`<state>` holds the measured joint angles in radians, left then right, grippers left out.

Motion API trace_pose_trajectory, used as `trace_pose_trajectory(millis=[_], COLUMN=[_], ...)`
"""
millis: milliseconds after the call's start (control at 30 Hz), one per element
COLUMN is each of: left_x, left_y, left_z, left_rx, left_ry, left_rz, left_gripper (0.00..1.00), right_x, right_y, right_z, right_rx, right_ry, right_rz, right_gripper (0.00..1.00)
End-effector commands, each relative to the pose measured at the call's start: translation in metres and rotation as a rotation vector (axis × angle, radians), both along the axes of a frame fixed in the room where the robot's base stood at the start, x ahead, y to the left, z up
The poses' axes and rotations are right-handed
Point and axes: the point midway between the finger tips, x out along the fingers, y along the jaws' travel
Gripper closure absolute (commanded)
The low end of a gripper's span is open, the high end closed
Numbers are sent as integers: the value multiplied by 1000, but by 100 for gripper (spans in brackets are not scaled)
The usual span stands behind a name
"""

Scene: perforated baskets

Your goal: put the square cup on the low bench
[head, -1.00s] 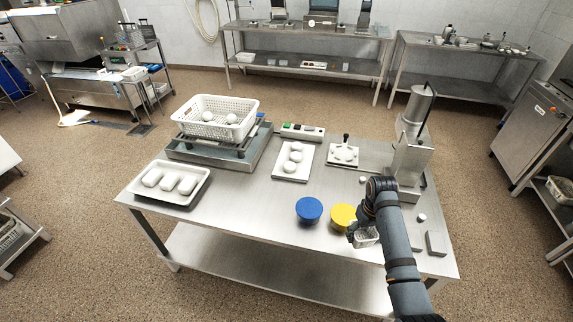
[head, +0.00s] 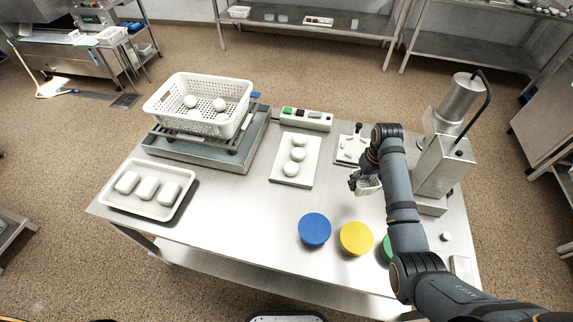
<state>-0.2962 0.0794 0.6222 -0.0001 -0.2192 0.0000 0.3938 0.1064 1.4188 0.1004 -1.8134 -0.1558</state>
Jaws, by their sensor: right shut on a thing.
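A small, pale square cup (head: 368,189) is held by my right gripper (head: 362,182). The gripper is shut on it, and the dark fingers and wrist hide part of the cup. It appears over the steel table, behind the yellow disc and to the right of the white board; its exact height is hard to tell. A steel bench (head: 300,22) with small items on its lower shelf stands against the back wall. I cannot tell whether it is the low bench. My left gripper is not in view.
The steel table (head: 245,215) holds a white perforated basket (head: 165,108) on a scale, a white tray (head: 110,193), a white board (head: 279,172), and blue (head: 314,229), yellow (head: 356,238) and green discs (head: 386,248). A steel press (head: 440,165) stands right of my arm.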

Motion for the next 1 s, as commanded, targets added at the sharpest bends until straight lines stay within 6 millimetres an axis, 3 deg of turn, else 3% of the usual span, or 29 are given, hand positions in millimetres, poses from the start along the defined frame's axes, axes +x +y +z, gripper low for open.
trace_pose_trajectory(millis=[100,267,600,767,1000], left_x=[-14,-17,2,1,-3], left_y=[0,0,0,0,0], left_z=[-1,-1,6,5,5], left_rx=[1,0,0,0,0], left_ry=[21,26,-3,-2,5], left_rz=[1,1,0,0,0], left_gripper=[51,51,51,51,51], right_x=[0,0,0,0,-1], right_y=[0,0,0,0,0], right_z=[0,-1,-56,-63,-99], right_rx=[0,0,0,1,1], right_ry=[0,0,1,1,1], right_rz=[0,0,0,0,0], right_gripper=[48,48,48,48,48])
